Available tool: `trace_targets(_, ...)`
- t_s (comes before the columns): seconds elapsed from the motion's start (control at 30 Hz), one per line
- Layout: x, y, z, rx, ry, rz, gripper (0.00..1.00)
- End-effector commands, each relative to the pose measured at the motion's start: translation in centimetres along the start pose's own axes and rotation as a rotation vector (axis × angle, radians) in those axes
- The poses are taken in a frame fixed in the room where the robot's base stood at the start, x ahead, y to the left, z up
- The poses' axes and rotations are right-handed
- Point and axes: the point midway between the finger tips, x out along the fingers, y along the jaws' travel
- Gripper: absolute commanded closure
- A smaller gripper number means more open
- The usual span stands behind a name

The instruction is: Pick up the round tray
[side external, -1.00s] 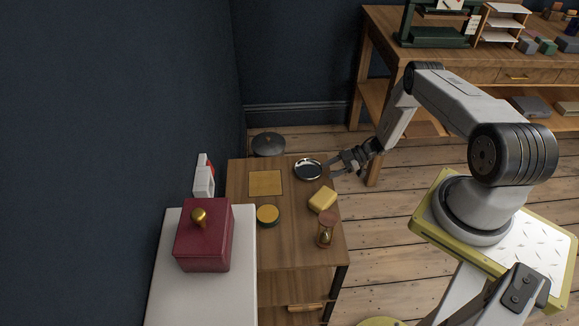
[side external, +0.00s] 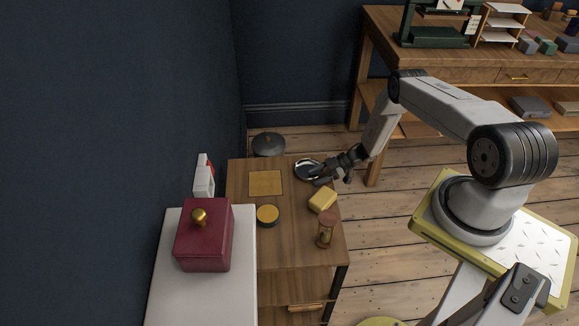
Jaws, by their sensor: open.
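The round tray (side external: 305,168) is a small, shiny silver dish with a dark rim. It lies flat near the far right corner of the small wooden table (side external: 285,248). My gripper (side external: 320,176) is open at the tray's right edge, and its fingers overlap the near right part of the tray in this view. I cannot tell whether the fingers touch the tray or hover above it. Part of the tray's right rim is hidden behind the fingers.
A yellow block (side external: 322,199) sits just in front of the gripper, with an hourglass (side external: 326,231) nearer. A round yellow-topped tin (side external: 267,215) and a flat yellowish square (side external: 265,183) lie to the left. A red box (side external: 204,236) stands on a white surface.

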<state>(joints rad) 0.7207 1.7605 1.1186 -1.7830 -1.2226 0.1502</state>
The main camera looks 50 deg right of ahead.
Motion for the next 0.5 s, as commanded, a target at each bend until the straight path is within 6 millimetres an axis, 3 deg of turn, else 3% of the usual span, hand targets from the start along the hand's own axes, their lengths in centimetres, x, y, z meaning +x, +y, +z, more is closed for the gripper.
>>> trace_targets(0.27,-0.04,0.01,-0.01,0.0,0.0,0.0,0.48)
trace_targets(0.4,-0.04,0.01,-0.01,0.0,0.0,0.0,0.93)
trace_targets(0.43,-0.04,0.01,-0.01,0.0,0.0,0.0,1.0)
trace_targets(0.5,-0.04,0.0,0.0,0.0,0.0,0.0,1.0)
